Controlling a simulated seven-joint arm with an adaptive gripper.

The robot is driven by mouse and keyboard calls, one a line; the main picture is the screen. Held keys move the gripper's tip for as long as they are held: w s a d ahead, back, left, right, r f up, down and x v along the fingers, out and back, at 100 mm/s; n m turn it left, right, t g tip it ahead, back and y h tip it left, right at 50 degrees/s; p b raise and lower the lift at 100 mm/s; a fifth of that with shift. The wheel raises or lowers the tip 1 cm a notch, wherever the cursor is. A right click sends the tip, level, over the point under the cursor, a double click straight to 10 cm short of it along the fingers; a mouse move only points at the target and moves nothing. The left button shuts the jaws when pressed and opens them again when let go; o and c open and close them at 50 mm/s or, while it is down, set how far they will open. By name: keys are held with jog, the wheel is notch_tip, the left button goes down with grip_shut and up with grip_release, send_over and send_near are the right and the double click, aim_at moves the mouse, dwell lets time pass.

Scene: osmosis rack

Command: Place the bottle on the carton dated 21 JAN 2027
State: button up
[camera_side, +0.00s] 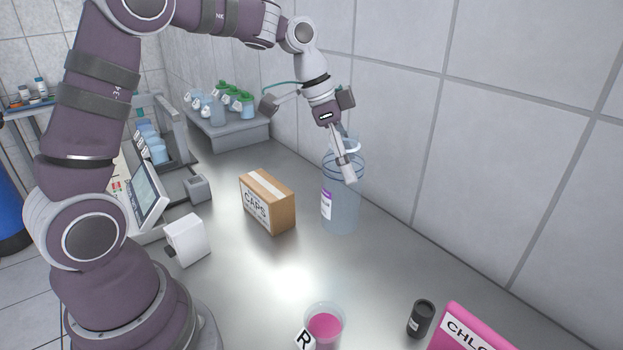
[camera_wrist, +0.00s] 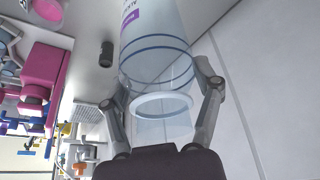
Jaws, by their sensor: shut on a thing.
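The bottle (camera_side: 341,205) is large, clear and bluish, with a purple-and-white label. It stands upright, right of the carton, close to the back wall. I cannot tell whether its base touches the bench. My gripper (camera_side: 345,160) is shut on the bottle near its top. In the wrist view the bottle (camera_wrist: 152,45) runs away from me between the two fingers (camera_wrist: 165,95), its white ring nearest. One brown carton (camera_side: 267,203) marked CAPS, with pale tape along its top, sits on the bench. Its date is too small to read.
A pink-filled beaker (camera_side: 324,324), a black vial (camera_side: 421,318) and a pink box (camera_side: 468,330) are at the front. A white box (camera_side: 187,240) is left of the carton. Green-capped bottles (camera_side: 232,101) stand on a raised shelf behind. Bench (camera_side: 285,275) before the carton is clear.

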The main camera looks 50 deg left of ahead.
jog(key=shift+s+a+r+n, duration=0.15)
jog(key=shift+s+a+r, duration=0.2)
jog(key=shift+a+r, duration=0.2)
jog(key=shift+s+a+r+n, duration=0.15)
jog(key=shift+s+a+r, duration=0.15)
jog(key=shift+a+r, duration=0.25)
jog(key=s+a+r+n+t+y, duration=0.1)
jog(key=s+a+r+n, duration=0.2)
jog(key=s, duration=0.5)
jog(key=s+a+n+y, duration=0.1)
jog(key=s+a+n, duration=0.2)
jog(key=s+a, duration=0.35)
jog(key=w+a+f, duration=0.2)
jog(key=w+a, duration=0.1)
jog(key=w, duration=0.3)
jog(key=w+a+f, duration=0.2)
jog(key=w+a, duration=0.1)
jog(key=w, duration=0.3)
jog(key=shift+a+f, duration=0.3)
jog(key=shift+f, duration=0.1)
jog(key=shift+f, duration=0.1)
jog(key=o, duration=0.9)
jog(key=shift+c, duration=0.2)
